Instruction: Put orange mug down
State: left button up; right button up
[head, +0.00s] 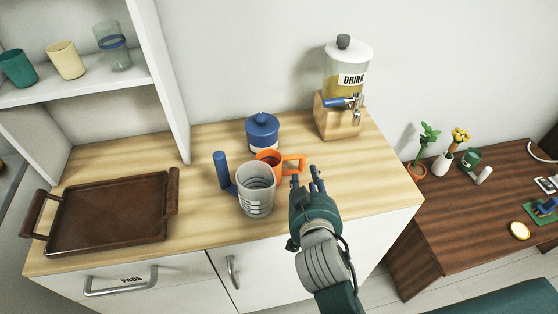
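The orange mug (294,164) is on the wooden counter, with its handle pointing right. A grey measuring cup with a blue handle (257,191) stands in front and hides the mug's lower left part. My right gripper (307,178) is just in front of and to the right of the mug, near its handle. Its two blue-grey fingers are apart, and I see nothing between them. Whether a fingertip touches the handle I cannot tell. My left gripper is not in view.
A blue lidded jar (262,128) stands close behind the mug. A drink dispenser (346,80) on a wooden stand (338,119) is at the back right. A brown tray (112,213) lies at the left. The counter right of my gripper is clear.

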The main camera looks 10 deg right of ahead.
aim_at(304, 165)
jog(key=x, duration=0.3)
jog(key=shift+w, duration=0.2)
jog(key=shift+w+d+f, duration=0.1)
jog(key=shift+w, duration=0.15)
jog(key=p+x, duration=0.2)
jog(key=x, duration=0.3)
jog(key=shift+w, duration=0.1)
jog(key=shift+w+f, duration=0.15)
jog(key=shift+f, duration=0.05)
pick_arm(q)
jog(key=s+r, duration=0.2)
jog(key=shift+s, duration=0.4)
pick_arm(e)
jog(key=shift+r, duration=0.1)
grip_shut()
